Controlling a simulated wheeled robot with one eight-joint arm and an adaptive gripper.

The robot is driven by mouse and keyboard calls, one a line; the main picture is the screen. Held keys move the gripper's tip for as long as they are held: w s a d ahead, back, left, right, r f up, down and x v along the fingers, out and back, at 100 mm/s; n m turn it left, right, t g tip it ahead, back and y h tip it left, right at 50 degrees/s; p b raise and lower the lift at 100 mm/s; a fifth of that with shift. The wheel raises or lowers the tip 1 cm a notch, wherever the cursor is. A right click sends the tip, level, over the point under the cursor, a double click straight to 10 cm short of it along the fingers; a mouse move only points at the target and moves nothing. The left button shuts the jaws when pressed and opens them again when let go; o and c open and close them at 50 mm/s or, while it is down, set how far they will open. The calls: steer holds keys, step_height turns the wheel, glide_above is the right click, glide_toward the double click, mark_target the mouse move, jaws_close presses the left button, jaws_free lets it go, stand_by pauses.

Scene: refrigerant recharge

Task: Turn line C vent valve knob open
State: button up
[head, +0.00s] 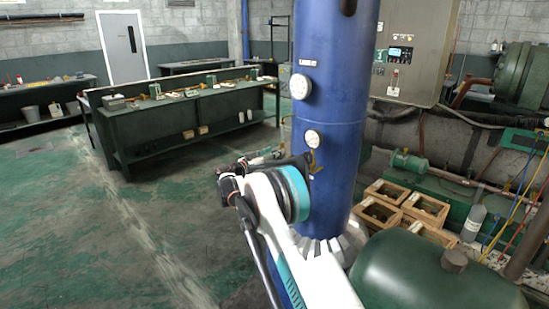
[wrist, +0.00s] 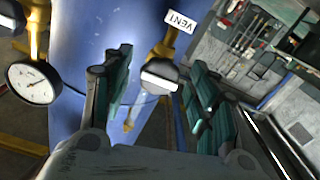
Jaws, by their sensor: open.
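My gripper (wrist: 158,68) is open, with one dark green ribbed finger on the left of the knob and one on the right. The knob shows in the gap between the fingers. I cannot tell whether either finger touches it. In the head view my arm reaches to the blue column (head: 335,100), and my wrist hides most of the gripper and valve.
A pressure gauge (wrist: 34,82) on a brass pipe stands left of my gripper in the wrist view. The column carries two white gauges, the upper one (head: 300,86) larger. A green tank (head: 430,275) and wooden crates (head: 425,207) stand at the right. The floor at the left is clear.

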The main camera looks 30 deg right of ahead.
steer(key=shift+w+d, duration=0.15)
steer(key=shift+d, duration=0.25)
steer(key=c, duration=1.1)
